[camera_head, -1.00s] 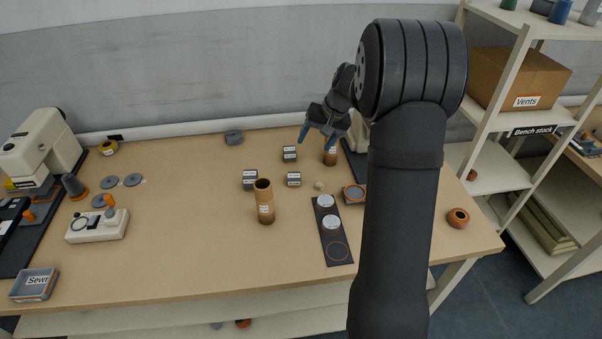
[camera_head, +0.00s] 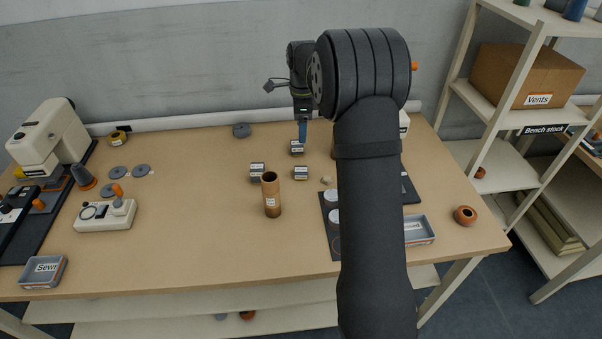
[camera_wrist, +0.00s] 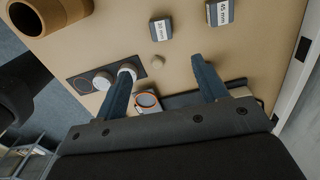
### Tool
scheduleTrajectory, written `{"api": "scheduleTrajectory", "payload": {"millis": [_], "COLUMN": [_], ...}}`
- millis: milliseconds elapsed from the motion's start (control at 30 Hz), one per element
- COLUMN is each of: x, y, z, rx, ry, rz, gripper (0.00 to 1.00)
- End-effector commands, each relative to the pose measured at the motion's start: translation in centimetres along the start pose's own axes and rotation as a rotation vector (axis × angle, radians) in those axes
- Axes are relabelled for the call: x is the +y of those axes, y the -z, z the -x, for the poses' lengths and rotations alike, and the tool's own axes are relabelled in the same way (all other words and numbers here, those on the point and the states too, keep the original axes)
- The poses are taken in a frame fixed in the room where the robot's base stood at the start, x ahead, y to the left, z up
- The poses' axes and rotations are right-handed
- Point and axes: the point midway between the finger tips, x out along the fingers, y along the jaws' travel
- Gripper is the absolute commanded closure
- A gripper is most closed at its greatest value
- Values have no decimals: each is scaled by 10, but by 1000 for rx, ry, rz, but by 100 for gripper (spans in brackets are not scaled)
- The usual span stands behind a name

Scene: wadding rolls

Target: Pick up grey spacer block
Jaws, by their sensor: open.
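Three small grey spacer blocks with white labels lie on the bench in the head view: a back one (camera_head: 297,149), a front-left one (camera_head: 257,171) and a front-right one (camera_head: 301,173). The wrist view shows two blocks near its top edge, one left (camera_wrist: 161,29) and one right (camera_wrist: 220,12). My gripper (camera_head: 303,138) points down close to the back block in the head view, its blue finger overlapping that block's edge. In the wrist view my gripper (camera_wrist: 163,66) has its fingers wide apart with no block between them. Which labelled size is meant cannot be told.
An open brown tube (camera_head: 271,197) stands in front of the blocks. A dark strip with pale discs (camera_head: 331,240) lies right of it, partly behind my arm. A small beige lump (camera_head: 326,180) sits near the front-right block.

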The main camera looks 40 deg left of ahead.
Motion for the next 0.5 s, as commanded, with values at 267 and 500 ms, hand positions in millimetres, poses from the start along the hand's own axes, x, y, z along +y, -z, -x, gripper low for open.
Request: {"api": "scheduleTrajectory", "payload": {"millis": [267, 500], "x": [-1, -1], "y": [-1, -1], "z": [-19, -72], "rx": [16, 15], "ry": [-4, -5], "rz": [-65, -63], "gripper": [35, 35]}}
